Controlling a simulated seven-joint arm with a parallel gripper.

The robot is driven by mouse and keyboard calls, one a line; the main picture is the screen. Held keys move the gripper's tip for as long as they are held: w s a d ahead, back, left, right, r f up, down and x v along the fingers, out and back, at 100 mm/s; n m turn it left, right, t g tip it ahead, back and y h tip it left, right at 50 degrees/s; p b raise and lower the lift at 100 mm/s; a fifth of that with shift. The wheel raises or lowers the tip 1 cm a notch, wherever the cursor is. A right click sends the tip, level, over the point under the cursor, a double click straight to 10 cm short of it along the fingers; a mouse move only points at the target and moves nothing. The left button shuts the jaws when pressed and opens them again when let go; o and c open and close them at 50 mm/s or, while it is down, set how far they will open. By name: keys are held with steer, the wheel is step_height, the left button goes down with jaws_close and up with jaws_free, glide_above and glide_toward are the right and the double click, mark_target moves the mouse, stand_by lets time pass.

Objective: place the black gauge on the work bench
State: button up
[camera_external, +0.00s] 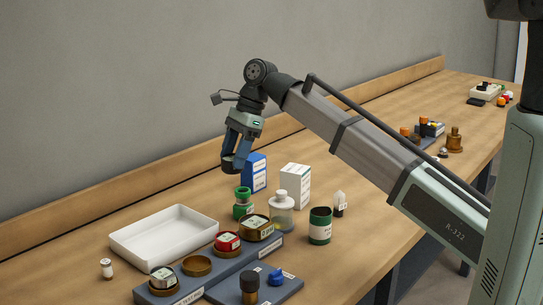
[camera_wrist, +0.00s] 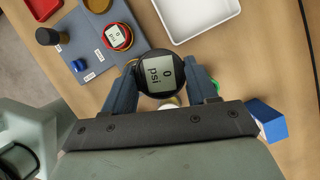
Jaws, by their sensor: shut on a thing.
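The black gauge (camera_wrist: 158,74) is round, and its grey display reads "0 psi". My gripper (camera_wrist: 161,82) is shut on it, with one blue finger at each side. In the external view my gripper (camera_external: 235,152) points down, and the gauge (camera_external: 231,164) is a dark shape at its fingertips, held in the air above the bench. The work bench (camera_external: 70,272) is a long wooden top along the wall; it also shows in the wrist view (camera_wrist: 248,72).
A white tray (camera_external: 165,237) lies left of a blue-grey holder (camera_external: 261,251) with red and amber gauges and an empty ring. A blue box (camera_external: 254,173), white box (camera_external: 295,186), green-capped bottle (camera_external: 243,204) and several jars stand nearby. Bare wood lies left of the tray.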

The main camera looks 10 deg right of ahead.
steer(key=w+d+m+t, duration=0.1)
steer(key=w+d+m, duration=0.2)
steer(key=w+d, duration=0.8)
steer(key=w+d+m+t, duration=0.1)
steer(key=w+d+m, duration=0.1)
steer(key=w+d, duration=0.75)
steer(key=w+d+m+t, duration=0.15)
steer(key=w+d, duration=0.25)
steer(key=d, duration=1)
steer(key=w+d+m, duration=0.3)
steer(key=w+d, duration=0.4)
steer(key=d, duration=0.4)
steer(key=shift+s+f, duration=0.2)
steer(key=shift+f, duration=9.5)
steer(key=shift+f, duration=0.1)
steer(key=o, duration=1.1)
steer(key=shift+o, duration=0.2)
